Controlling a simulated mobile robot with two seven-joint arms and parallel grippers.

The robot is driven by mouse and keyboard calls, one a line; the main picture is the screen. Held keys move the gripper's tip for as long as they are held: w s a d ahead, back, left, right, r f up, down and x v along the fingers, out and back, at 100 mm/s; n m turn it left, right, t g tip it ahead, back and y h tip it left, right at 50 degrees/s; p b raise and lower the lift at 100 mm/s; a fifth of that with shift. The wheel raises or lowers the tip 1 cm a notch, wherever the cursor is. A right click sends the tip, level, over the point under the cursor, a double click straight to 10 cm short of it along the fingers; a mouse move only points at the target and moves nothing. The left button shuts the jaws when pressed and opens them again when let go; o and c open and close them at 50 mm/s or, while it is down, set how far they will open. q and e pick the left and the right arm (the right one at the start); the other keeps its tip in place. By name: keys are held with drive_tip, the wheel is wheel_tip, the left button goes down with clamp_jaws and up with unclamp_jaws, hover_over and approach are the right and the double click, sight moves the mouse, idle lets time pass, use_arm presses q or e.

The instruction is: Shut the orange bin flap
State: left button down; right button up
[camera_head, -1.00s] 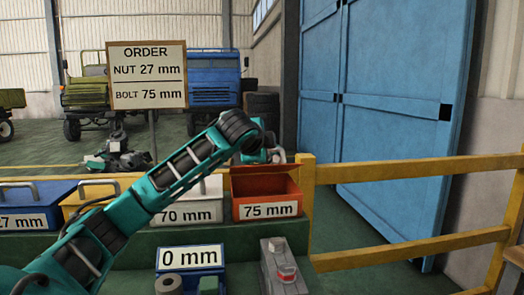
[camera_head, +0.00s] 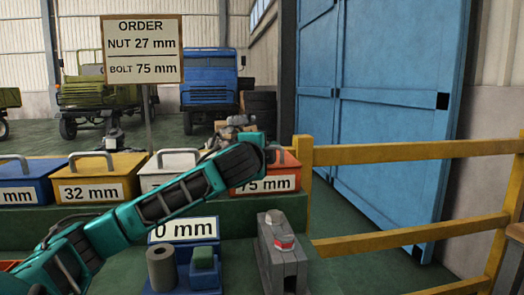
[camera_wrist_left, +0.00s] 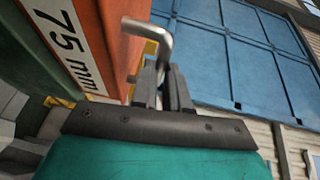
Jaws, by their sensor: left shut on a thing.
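The orange bin (camera_head: 266,186) with the 75 mm label stands at the right end of the bin row in the head view. Its flap is down over the bin top, mostly behind my left arm; whether it is fully seated I cannot tell. In the left wrist view the orange flap (camera_wrist_left: 121,35) lies beside the bin's labelled front. My left gripper (camera_wrist_left: 164,84) is shut on the flap's grey bar handle (camera_wrist_left: 153,38). In the head view its fingers are hidden behind my arm. My right gripper is not in view.
Blue (camera_head: 22,184), yellow (camera_head: 100,172) and white (camera_head: 170,168) bins with handles stand to the left. A blue tray (camera_head: 185,231) and a grey block with a red part (camera_head: 283,255) are in front. A yellow railing (camera_head: 400,150) runs to the right.

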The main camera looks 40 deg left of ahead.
use_arm(q)
drive_tip(key=shift+f, duration=0.5)
drive_tip(key=c, duration=1.6)
unclamp_jaws()
drive_tip(key=o, duration=0.5)
drive_tip(key=shift+r, duration=0.1)
drive_tip(key=shift+r, duration=0.1)
drive_tip(key=v, duration=1.2)
drive_tip(key=shift+s, duration=0.4)
drive_tip(key=shift+d, duration=0.15)
